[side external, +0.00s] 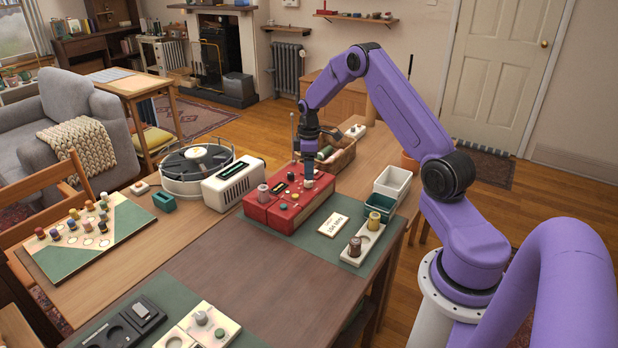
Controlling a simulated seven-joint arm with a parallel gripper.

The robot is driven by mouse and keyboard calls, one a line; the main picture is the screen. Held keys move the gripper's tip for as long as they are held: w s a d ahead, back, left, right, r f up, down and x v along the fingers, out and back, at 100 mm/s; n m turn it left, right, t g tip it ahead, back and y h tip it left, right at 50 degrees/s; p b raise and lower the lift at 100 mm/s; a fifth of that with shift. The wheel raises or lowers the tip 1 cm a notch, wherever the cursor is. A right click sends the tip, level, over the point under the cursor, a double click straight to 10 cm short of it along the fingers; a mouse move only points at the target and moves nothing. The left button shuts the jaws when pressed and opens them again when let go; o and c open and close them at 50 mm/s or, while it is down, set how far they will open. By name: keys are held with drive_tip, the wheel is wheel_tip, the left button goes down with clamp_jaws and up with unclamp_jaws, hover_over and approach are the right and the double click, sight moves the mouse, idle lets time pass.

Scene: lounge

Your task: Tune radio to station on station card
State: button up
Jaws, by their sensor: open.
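The red radio (285,209) sits on the far part of the wooden table, with a dark display strip and several knobs on its top. A pale grey knob (263,190) stands at its left end. The white station card (333,225) lies on the green mat just right of the radio; its small print is hard to read. My gripper (309,178) points down over the radio's right end, at or just above a knob there. Its fingers are small and dark in this view, and I cannot tell whether they touch the knob.
A pale tray (363,245) with two round pieces stands right of the card. White and green bins (391,183) are behind it. A wooden crate (338,158) and white speaker-like box (233,183) flank the radio. The table's middle (260,265) is clear.

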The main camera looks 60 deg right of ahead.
sight(308, 183)
drive_tip(key=shift+f, duration=2)
drive_tip(key=c, duration=1.1)
drive_tip(key=shift+o, duration=0.2)
